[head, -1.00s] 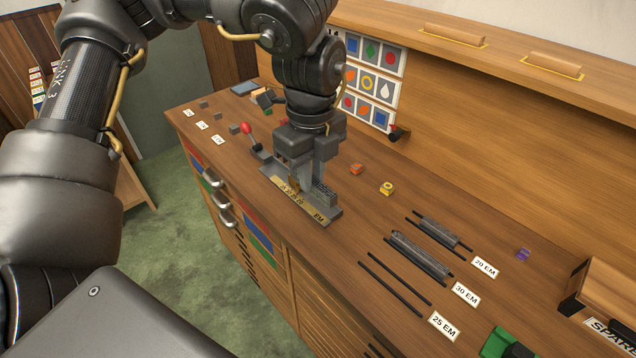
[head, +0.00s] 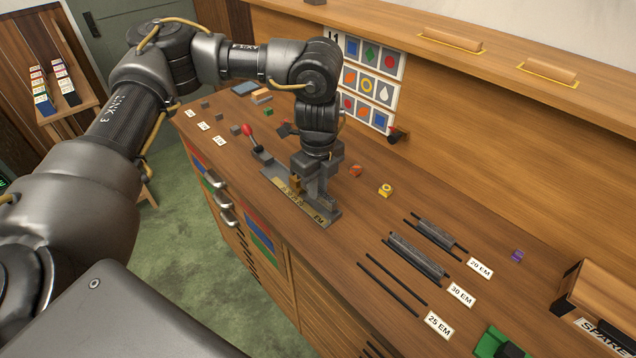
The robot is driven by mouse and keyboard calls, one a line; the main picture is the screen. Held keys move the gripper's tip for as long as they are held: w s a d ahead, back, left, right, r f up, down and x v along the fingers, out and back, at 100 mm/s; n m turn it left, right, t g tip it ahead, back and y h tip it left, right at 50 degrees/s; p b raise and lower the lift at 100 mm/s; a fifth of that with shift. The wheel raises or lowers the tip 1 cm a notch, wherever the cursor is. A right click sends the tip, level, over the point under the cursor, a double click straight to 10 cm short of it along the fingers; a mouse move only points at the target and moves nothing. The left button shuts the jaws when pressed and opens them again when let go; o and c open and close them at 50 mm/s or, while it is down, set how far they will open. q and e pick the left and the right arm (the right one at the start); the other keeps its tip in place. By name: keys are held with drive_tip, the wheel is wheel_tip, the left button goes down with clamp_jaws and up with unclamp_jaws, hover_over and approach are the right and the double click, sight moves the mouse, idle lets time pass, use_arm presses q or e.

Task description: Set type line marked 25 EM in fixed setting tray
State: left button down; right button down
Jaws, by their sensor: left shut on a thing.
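The fixed setting tray (head: 324,221) lies near the counter's front edge, with a brass number scale and an EM mark on its front. A small brass piece (head: 295,184) stands in it. My left gripper (head: 319,197) points down over the tray's right half. Its jaws are shut on what seems to be the dark type line, mostly hidden by the fingers at the tray. The rails marked 25 EM (head: 392,285) on the counter are empty between them. My right gripper is not in view.
Dark type lines lie on the rails marked 30 EM (head: 418,257) and 20 EM (head: 437,234). A red-knobbed lever (head: 250,134) stands at the tray's left end. A green object (head: 493,343) is at front right.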

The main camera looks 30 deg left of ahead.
use_arm(q)
drive_tip(key=shift+f, duration=0.1)
drive_tip(key=shift+f, duration=0.6)
drive_tip(key=c, duration=1.4)
unclamp_jaws()
drive_tip(key=shift+o, duration=0.2)
drive_tip(key=shift+r, duration=0.3)
wheel_tip(320, 180, up, 13)
drive_tip(key=shift+f+b, duration=0.15)
drive_tip(key=shift+b, duration=0.3)
